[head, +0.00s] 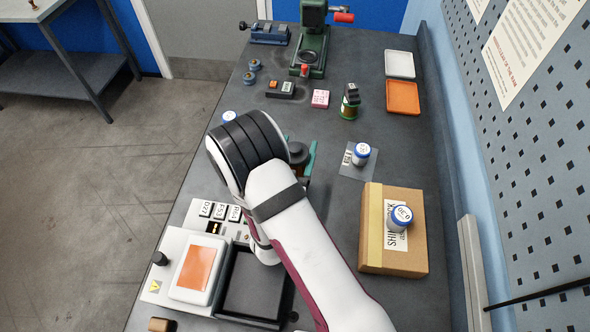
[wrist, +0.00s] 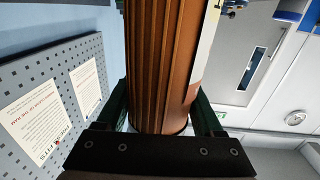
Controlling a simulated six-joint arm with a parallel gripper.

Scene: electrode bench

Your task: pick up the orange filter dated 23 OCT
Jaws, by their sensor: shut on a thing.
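My gripper (wrist: 163,122) has dark green fingers on both sides of a ribbed orange-brown filter (wrist: 155,60) and is shut on it. A pale strip with a reddish patch runs along the filter's right side. No date on it can be read. In the head view my gripper (head: 301,152) is largely behind my arm, over the middle of the bench. A dark round end shows between its green fingers there.
A cardboard box (head: 375,245) with a blue-rimmed jar (head: 401,217) stands right of my arm. Another such jar (head: 361,154) stands behind it. A device with an orange pad (head: 196,268) and a black tray (head: 252,285) are at front left. An orange tray (head: 403,97) lies at back right.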

